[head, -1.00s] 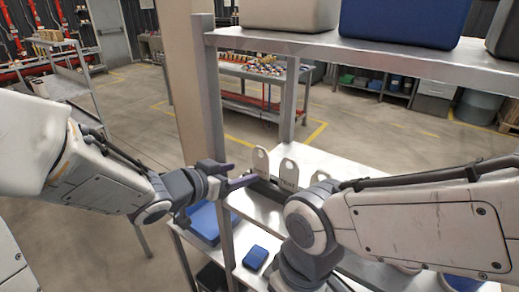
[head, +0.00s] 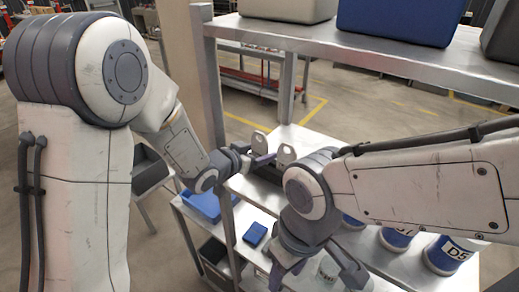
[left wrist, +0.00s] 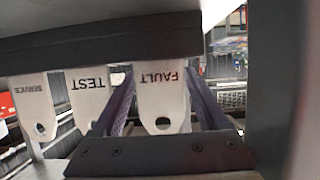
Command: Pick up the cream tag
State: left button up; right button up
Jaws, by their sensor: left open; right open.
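Pale, off-white tags stand in a dark rack (left wrist: 100,38). The left wrist view shows them upside down, lettered SERVICE (left wrist: 32,100), TEST (left wrist: 90,90) and FAULT (left wrist: 160,100). They look alike in colour, so I cannot tell which is the cream one. My left gripper (left wrist: 162,108) is open, one finger on each side of the FAULT tag. The head view shows two tag tops (head: 258,141) (head: 286,154) beside my left gripper (head: 264,160); the rest is hidden behind my arms. My right gripper (head: 322,270) hangs open and empty at the lower front.
An upper metal shelf (head: 400,62) carries a blue bin (head: 398,18) and a grey bin above the tags. Blue-and-white containers (head: 444,255) stand at the right. A blue box (head: 255,234) lies below. A metal post (head: 213,110) stands close to my left gripper.

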pick_arm(q)
jog(key=c, duration=1)
jog(key=shift+r, duration=0.1)
